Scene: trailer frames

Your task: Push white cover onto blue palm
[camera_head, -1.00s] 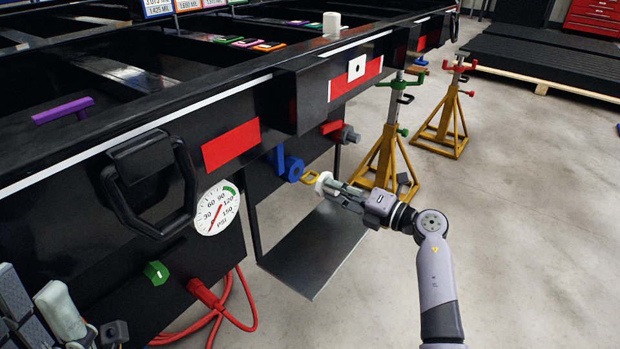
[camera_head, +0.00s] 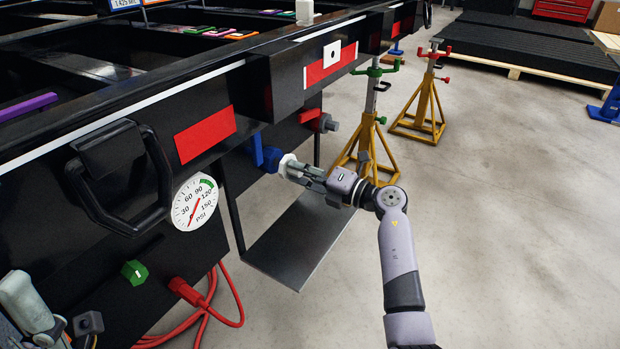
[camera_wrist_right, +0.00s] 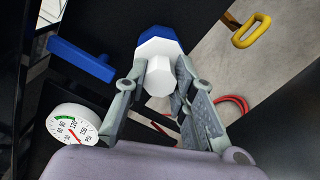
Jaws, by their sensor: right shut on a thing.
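The white cover (camera_head: 286,163) is held in my right gripper (camera_head: 294,169), right at the front of the blue palm (camera_head: 270,157) on the trailer's front face. In the right wrist view the white cover (camera_wrist_right: 158,72) sits between the two fingers, with the blue palm (camera_wrist_right: 158,36) directly behind it. The cover looks lined up with the palm and appears to touch it; its hidden back edge does not show how far on it is. My left gripper (camera_head: 62,322) is partly in view at the lower left; its jaw opening is unclear.
A pressure gauge (camera_head: 194,202), a black handle (camera_head: 118,180) and a green knob (camera_head: 134,272) are left of the palm. A red fitting (camera_head: 311,115) is to its right. A grey plate (camera_head: 300,240) lies below my right gripper. Yellow stands (camera_head: 365,145) stand beyond; open floor lies right.

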